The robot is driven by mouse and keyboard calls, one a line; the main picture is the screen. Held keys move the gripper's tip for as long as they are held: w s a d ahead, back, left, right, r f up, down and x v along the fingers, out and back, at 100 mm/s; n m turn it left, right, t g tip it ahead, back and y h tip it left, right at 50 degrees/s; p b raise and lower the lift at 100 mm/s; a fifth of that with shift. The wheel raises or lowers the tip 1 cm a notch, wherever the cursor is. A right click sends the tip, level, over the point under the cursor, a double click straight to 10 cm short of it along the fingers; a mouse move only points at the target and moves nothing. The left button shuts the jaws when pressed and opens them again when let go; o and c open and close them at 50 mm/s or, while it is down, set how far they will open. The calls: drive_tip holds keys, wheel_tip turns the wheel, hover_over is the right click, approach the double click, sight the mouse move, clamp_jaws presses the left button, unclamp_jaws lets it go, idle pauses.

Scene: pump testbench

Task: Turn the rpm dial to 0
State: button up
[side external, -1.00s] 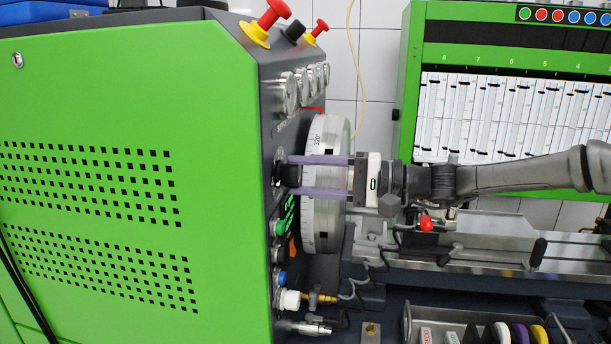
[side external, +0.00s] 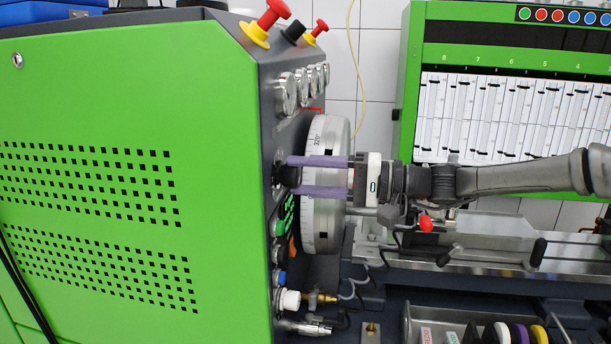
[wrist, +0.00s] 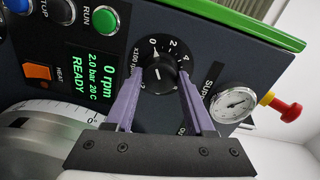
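The rpm dial (wrist: 160,73) is a round black knob on the dark control panel, with a printed scale marked "x100 rpm" around it. Its white mark points at the 0 of the scale in the wrist view. The green-lettered display (wrist: 98,80) reads 0 rpm, 2.0 bar, 20 C, READY. My gripper (wrist: 161,76) has its two purple fingers on opposite sides of the dial and appears shut on it. In the side view my gripper (side external: 289,176) reaches the panel from the right, with the dark dial (side external: 287,177) between its fingertips and partly hidden.
A green RUN button (wrist: 105,19), an orange HEAT switch (wrist: 38,71) and a pressure gauge (wrist: 233,104) lie around the dial. A large graduated wheel (side external: 327,135) stands close behind the fingers. Red knobs (side external: 272,14) top the green cabinet (side external: 120,110).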

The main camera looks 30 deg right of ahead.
drive_tip(key=o, duration=0.4)
drive_tip(key=v, duration=1.3)
drive_tip(key=shift+s+d, duration=0.3)
